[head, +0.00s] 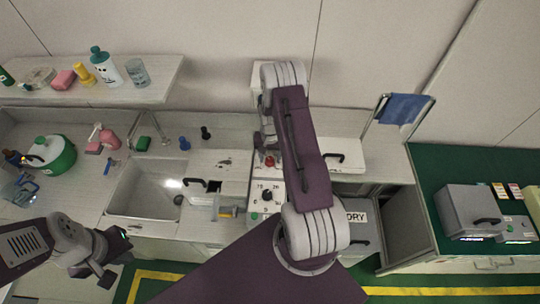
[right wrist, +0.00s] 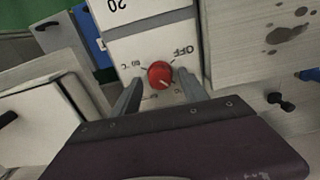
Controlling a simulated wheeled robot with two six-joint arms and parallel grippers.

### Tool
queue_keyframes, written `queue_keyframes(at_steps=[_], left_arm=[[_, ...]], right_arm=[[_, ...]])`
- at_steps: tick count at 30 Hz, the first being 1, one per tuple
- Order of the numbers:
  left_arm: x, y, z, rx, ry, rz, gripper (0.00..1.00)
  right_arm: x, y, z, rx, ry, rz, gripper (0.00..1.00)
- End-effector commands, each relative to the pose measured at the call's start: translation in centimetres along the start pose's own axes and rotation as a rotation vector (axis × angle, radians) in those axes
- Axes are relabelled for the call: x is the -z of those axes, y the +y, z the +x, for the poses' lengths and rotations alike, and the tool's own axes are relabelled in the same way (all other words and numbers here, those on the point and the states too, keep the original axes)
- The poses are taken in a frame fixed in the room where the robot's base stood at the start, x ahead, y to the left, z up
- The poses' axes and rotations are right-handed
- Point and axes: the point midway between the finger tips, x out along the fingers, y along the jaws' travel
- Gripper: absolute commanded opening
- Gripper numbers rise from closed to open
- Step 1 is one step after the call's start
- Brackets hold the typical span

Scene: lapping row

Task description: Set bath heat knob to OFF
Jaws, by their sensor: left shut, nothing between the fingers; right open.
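The red bath heat knob (right wrist: 160,74) sits on a white panel in the right wrist view, with OFF printed to its upper right and a °C mark to its left. A small pale pointer mark seems to face the lower right, away from OFF. The knob also shows in the head view (head: 269,161), beside my right arm. My right gripper (right wrist: 158,82) is open, with one finger on each side of the knob; I cannot tell whether they touch it. My left gripper (head: 108,264) is shut and empty at the lower left, far from the knob.
A black dial (head: 267,195) sits on the same unit, nearer me. A sink (head: 148,190) lies to the left and a grey box (head: 470,212) on the green bench at right. A shelf (head: 150,88) holds bottles. My right arm hides part of the counter.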

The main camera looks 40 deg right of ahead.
Motion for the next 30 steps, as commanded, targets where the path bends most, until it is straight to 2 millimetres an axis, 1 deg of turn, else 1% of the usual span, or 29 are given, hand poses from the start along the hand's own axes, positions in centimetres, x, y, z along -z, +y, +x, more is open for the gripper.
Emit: queue_keyframes(at_steps=[3, 9, 11, 12, 14, 15, 23, 30], left_arm=[[0.0, 0.0, -0.2, 0.000, 0.000, 0.000, 0.00], [0.0, 0.0, -0.1, 0.000, 0.000, 0.000, 0.00], [0.0, 0.0, -0.1, 0.000, 0.000, 0.000, 0.00], [0.0, 0.0, -0.1, 0.000, 0.000, 0.000, 0.00], [0.0, 0.0, -0.1, 0.000, 0.000, 0.000, 0.00], [0.0, 0.0, -0.1, 0.000, 0.000, 0.000, 0.00], [0.0, 0.0, 0.1, 0.000, 0.000, 0.000, 0.00], [-0.1, 0.0, 0.9, 0.000, 0.000, 0.000, 0.00]], right_arm=[[-0.1, 0.0, 0.5, 0.000, -0.001, 0.000, 0.51], [0.0, 0.0, 0.6, 0.000, 0.000, 0.000, 0.51], [0.0, 0.0, 0.6, 0.000, 0.000, 0.000, 0.35], [0.0, 0.0, 0.6, 0.000, 0.000, 0.000, 0.23], [0.0, 0.0, 0.6, 0.000, 0.000, 0.000, 0.07], [0.0, 0.0, 0.6, 0.000, 0.000, 0.000, 0.00], [0.0, 0.0, 0.6, 0.000, 0.001, -0.021, 0.00], [0.1, -0.1, 0.7, 0.001, 0.003, -0.138, 0.00]])
